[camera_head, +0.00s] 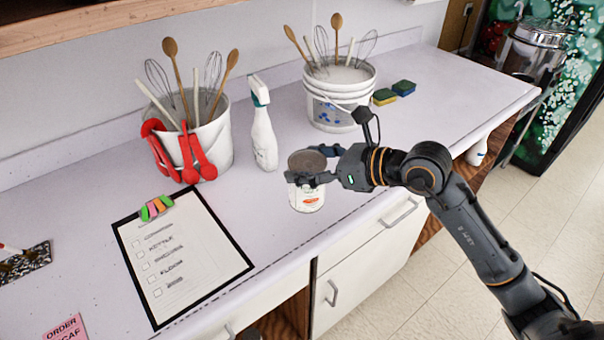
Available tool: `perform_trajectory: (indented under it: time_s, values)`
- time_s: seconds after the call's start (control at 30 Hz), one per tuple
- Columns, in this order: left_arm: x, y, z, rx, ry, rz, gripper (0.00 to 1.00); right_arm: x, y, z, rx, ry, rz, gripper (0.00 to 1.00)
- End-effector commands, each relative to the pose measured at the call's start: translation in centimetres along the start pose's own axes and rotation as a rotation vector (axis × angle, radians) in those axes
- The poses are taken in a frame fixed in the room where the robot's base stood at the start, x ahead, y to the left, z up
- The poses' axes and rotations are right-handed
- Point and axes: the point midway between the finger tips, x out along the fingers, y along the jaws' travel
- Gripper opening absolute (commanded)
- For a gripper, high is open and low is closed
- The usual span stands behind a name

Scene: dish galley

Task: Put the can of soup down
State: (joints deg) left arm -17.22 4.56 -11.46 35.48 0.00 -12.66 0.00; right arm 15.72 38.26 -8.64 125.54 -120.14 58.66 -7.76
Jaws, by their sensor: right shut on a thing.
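The can of soup (308,198) is white with an orange mark and a dull grey-brown top. It is upright near the front edge of the counter (270,232). My right gripper (312,166) reaches in from the right and is shut around the can's upper part, one finger in front and one behind. I cannot tell whether the can's base touches the counter. My left gripper is not in view.
A utensil bucket (213,141) with red spoons stands left, and a white pail (341,97) behind the can. A spray bottle (263,135) stands near the can. A checklist clipboard (185,256) lies left. Sponges (394,93) lie back right.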

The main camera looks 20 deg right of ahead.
Motion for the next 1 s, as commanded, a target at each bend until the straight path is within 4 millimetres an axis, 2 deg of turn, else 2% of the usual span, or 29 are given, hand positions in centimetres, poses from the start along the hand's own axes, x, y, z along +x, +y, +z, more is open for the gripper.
perform_trajectory:
  time_s: [0.07, 0.2, 0.33, 0.57, 0.8, 1.0]
  values:
    - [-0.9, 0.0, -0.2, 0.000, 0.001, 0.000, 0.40, 1.3, -1.6, 0.2, 0.005, -0.004, -0.001, 0.17]
    - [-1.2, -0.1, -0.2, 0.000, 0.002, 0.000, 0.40, 3.5, -3.3, -2.1, 0.006, -0.003, 0.001, 0.17]
    - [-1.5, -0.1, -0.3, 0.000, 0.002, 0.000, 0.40, 4.9, -4.4, -3.3, 0.001, -0.005, 0.000, 0.17]
    - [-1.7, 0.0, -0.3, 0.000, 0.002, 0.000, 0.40, 6.2, -5.4, -4.6, 0.002, -0.004, 0.000, 0.17]
    - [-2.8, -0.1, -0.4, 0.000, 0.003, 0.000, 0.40, 7.2, -5.3, -7.1, 0.001, -0.005, 0.001, 0.17]
    - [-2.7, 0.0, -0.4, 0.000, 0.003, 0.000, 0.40, 7.3, -5.4, -7.3, -0.003, -0.006, 0.000, 0.17]
